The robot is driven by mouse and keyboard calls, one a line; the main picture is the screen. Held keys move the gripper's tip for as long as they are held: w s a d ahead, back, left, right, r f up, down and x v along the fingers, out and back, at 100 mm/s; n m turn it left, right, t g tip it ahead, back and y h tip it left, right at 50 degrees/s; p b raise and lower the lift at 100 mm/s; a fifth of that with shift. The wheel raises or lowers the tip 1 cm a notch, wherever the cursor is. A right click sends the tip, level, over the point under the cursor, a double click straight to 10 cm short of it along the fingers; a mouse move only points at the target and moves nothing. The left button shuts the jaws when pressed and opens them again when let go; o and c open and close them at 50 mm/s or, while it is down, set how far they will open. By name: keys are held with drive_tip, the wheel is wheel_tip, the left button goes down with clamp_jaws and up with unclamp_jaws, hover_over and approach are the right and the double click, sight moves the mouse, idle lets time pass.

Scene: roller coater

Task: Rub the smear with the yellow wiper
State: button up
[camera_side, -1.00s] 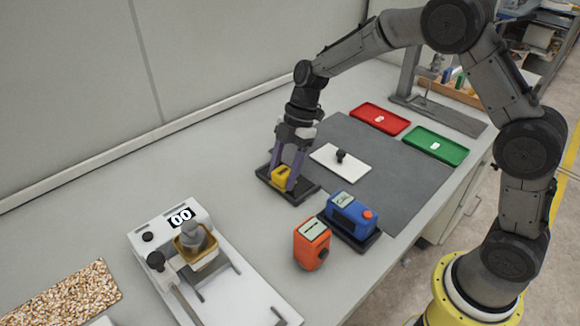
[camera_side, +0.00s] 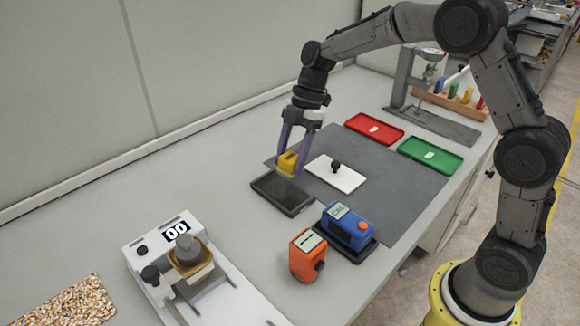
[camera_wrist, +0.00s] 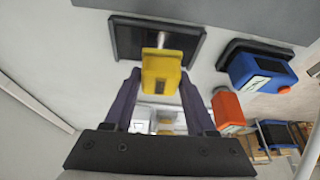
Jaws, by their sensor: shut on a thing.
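My gripper (camera_side: 289,163) is shut on the yellow wiper (camera_side: 287,161) and holds it above the dark tray (camera_side: 267,197). In the wrist view the wiper (camera_wrist: 161,72) sits between the two purple fingers of my gripper (camera_wrist: 158,88), with the tray (camera_wrist: 125,40) beyond it. A white plate (camera_side: 345,180) with a black knob lies on the grey mat, to the right of the wiper. I cannot make out a smear in either view.
A blue device (camera_side: 345,225) on a black base and an orange device (camera_side: 306,258) stand in front. Red (camera_side: 374,127) and green (camera_side: 430,154) trays lie at the back right. A white machine (camera_side: 200,270) stands at front left. The right of the grey mat (camera_side: 395,197) is clear.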

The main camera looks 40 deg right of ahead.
drive_tip(key=shift+r, duration=1.35)
